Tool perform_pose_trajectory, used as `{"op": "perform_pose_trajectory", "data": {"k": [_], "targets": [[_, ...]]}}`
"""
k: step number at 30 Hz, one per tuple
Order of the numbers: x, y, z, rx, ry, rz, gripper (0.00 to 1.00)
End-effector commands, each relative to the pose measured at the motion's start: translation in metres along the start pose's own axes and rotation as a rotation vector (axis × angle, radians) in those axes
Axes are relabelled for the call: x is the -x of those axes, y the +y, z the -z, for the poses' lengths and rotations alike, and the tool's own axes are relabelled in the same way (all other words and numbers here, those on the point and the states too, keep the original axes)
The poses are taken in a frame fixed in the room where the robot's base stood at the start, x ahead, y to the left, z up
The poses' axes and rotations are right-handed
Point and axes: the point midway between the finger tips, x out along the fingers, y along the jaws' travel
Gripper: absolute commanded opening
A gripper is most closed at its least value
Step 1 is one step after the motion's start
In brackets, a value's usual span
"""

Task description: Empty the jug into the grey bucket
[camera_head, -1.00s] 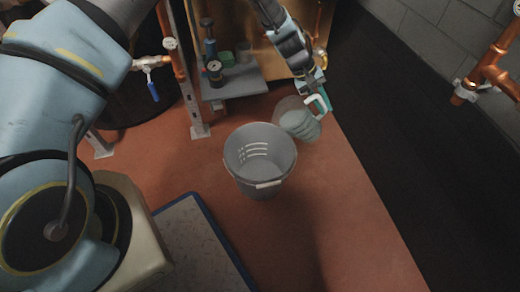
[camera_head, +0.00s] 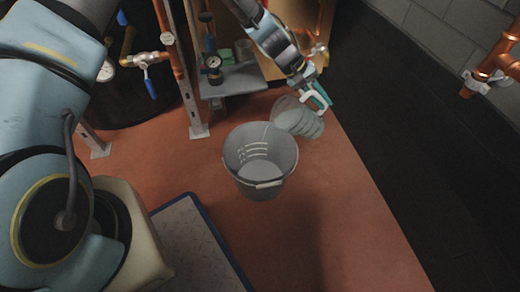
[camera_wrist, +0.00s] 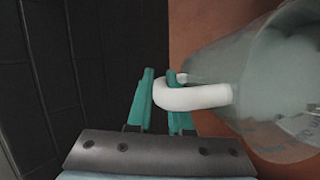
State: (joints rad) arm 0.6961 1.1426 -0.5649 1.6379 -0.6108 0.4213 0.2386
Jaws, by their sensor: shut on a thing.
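The grey bucket (camera_head: 240,176) stands upright on the red-brown floor in the head view, its mouth open upward. A pale disc, seemingly liquid, shows inside at its bottom. The translucent jug (camera_head: 299,121) is tipped well over beside the bucket's upper right rim, its mouth end toward the bucket. Pale liquid seems to lie along its lower side. My gripper (camera_head: 318,98) is shut on the jug's white handle. In the wrist view the teal fingers (camera_wrist: 162,98) meet the handle (camera_wrist: 200,96), and the jug body (camera_wrist: 270,75) fills the right side.
A grey shelf (camera_head: 240,80) with a gauge and small containers stands behind the bucket, near copper pipes and a valve with a blue lever (camera_head: 150,86). A dark wall (camera_head: 385,130) runs along the right. A blue-edged mat (camera_head: 200,240) lies at front left. Floor right of the bucket is clear.

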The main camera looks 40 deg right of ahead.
Motion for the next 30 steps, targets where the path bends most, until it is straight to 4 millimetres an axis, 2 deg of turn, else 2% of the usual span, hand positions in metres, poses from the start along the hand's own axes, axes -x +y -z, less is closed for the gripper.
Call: {"op": "perform_pose_trajectory", "data": {"k": [30], "targets": [[0.0008,-0.0073,-0.0018,-0.036,0.019,-0.093,0.00]]}}
